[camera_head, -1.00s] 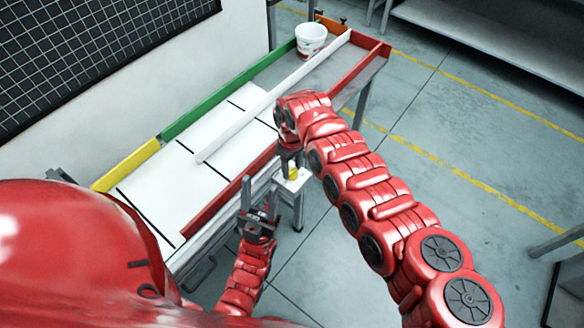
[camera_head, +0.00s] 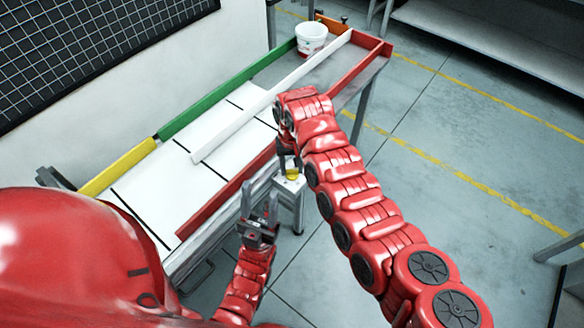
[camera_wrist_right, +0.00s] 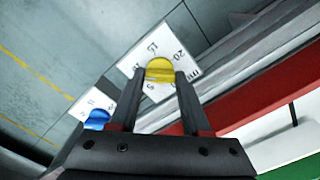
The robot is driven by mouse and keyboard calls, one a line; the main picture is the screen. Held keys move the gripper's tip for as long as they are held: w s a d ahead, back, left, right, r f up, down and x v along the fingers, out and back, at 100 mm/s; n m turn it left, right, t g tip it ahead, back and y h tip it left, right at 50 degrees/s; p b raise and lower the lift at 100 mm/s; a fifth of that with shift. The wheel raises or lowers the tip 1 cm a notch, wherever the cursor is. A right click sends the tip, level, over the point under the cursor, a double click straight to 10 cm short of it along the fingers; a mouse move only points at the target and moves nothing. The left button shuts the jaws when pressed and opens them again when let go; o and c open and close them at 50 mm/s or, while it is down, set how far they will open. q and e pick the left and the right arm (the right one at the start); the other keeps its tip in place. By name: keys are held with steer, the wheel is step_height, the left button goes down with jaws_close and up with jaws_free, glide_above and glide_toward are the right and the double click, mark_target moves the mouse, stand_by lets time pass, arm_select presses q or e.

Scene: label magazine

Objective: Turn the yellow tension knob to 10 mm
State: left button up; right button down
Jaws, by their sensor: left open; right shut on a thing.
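The yellow tension knob (camera_wrist_right: 159,69) sits between the two fingertips of my right gripper (camera_wrist_right: 157,77) in the right wrist view, and the gripper is shut on it. The knob stands on a white dial plate (camera_wrist_right: 182,39) printed with 5, 15, 20 and mm; a mark to the left is partly cut by a finger. I cannot read which mark the knob points at. In the head view the knob (camera_head: 293,175) is a small yellow spot below my right gripper (camera_head: 288,168). My left gripper (camera_head: 260,203) is open and empty, left of and nearer than the knob.
A blue knob (camera_wrist_right: 97,118) on its own plate lies left of the yellow one. The table with a red rail (camera_head: 228,194), green rail (camera_head: 212,101) and white bar (camera_head: 235,130) runs alongside. A white bucket (camera_head: 311,39) stands at its far end. Open floor lies right.

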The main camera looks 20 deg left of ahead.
mark_target(292, 170)
stand_by(0.4)
steer(key=shift+c, duration=1.8)
jaws_free()
steer(key=shift+w+r, duration=0.1)
steer(key=shift+r, duration=0.4)
step_height(292, 170, up, 16)
steer(key=b, duration=0.1)
steer(key=shift+r+b, duration=0.2)
steer(key=shift+b, duration=0.15)
